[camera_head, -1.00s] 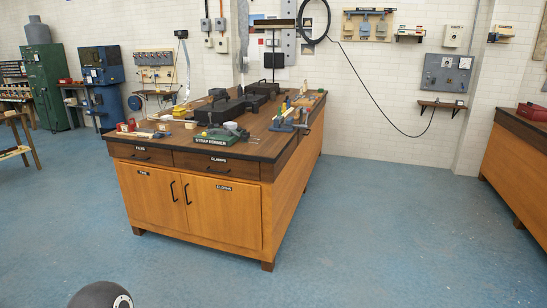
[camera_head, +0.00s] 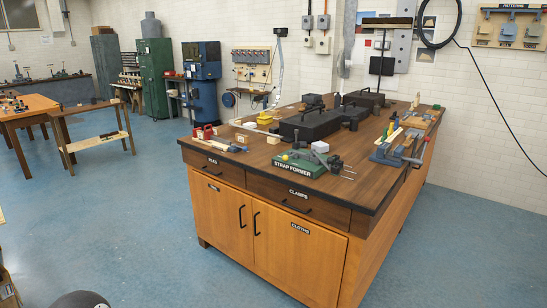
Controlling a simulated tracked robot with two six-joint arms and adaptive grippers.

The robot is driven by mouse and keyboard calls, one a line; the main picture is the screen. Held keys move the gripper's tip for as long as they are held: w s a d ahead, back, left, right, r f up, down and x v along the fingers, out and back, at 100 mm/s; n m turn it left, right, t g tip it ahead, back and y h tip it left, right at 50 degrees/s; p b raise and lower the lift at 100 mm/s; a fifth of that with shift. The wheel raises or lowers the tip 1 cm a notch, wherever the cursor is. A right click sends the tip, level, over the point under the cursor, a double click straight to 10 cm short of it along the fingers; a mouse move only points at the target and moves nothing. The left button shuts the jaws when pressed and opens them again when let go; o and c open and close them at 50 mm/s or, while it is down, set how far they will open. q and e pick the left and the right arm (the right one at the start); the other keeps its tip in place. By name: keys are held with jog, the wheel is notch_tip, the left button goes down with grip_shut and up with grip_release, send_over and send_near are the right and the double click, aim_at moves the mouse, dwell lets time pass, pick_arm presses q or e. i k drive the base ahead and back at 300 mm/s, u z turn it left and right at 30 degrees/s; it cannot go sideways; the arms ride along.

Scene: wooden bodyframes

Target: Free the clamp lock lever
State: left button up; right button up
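The wooden bench (camera_head: 270,235) stands in the middle of the head view. On its front edge sits a green strap former (camera_head: 302,170) with a dark metal mechanism and thin rods on top. To its right, a blue clamp-like fixture (camera_head: 388,150) sits at the bench's right edge with upright wooden and coloured pieces. A long black fixture (camera_head: 315,122) lies behind them. I cannot tell which small part is the clamp lock lever. Neither of my grippers is in view.
Red items (camera_head: 206,132) and small tools lie on the bench's left. A wooden trestle table (camera_head: 95,138), a green cabinet (camera_head: 155,80) and a blue machine (camera_head: 203,85) stand further left. The blue floor (camera_head: 110,225) before the bench is clear.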

aim_at(245, 148)
jog(key=u, duration=0.1)
jog(key=i, duration=0.95)
jog(key=u, duration=1.05)
jog(key=i, duration=1.95)
jog(key=z, duration=2.1)
